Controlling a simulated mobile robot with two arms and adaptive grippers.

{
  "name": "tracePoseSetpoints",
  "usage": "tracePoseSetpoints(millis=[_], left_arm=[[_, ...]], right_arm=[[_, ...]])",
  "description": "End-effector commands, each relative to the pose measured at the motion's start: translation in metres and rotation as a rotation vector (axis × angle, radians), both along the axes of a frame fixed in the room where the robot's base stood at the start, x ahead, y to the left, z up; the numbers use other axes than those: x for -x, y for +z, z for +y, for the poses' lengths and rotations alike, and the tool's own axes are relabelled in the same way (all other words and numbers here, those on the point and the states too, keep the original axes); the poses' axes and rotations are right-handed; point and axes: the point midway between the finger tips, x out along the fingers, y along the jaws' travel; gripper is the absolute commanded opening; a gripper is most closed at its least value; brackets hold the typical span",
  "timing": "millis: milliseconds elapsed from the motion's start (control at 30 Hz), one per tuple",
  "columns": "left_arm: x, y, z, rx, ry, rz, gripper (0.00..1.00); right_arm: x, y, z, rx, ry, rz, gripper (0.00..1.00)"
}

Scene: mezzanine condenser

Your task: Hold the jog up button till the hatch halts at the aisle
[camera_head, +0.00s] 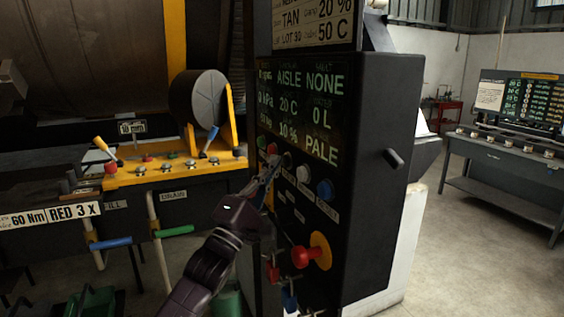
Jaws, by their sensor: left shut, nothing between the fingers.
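A black control cabinet (360,130) stands in the middle, with a row of push buttons below its display. I see a green button (261,141), a red button (272,149), a dark button (288,159), a white button (303,174) and a blue button (325,190). Their labels are too small to read, so I cannot tell which is jog up. My left gripper (273,166) is shut and empty, its tips at the row near the red and dark buttons. Contact cannot be told. The display (300,105) reads AISLE. The hatch cannot be clearly made out.
A red knob on a yellow base (311,252) sits lower on the cabinet. A yellow valve panel (175,172) with levers and a grey round drum (200,98) stand left. A workbench (505,165) with a screen is at right. Open floor (460,260) lies between.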

Motion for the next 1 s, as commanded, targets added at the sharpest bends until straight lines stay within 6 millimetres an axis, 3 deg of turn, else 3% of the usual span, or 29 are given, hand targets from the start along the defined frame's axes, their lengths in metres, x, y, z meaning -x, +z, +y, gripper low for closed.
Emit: tracePoseSetpoints(millis=[300, 633, 1000], left_arm=[[0.005, 0.0, 0.014, -0.001, 0.001, 0.002, 0.0], [0.005, 0.0, 0.016, -0.001, 0.001, 0.001, 0.0], [0.016, 0.001, 0.05, -0.002, 0.002, 0.0, 0.0]], right_arm=[[0.0, 0.009, -0.002, 0.002, 0.001, 0.0, 0.9], [0.0, 0.009, -0.002, 0.002, 0.001, 0.001, 0.9], [0.0, 0.024, -0.002, 0.002, 0.001, 0.001, 0.9]])
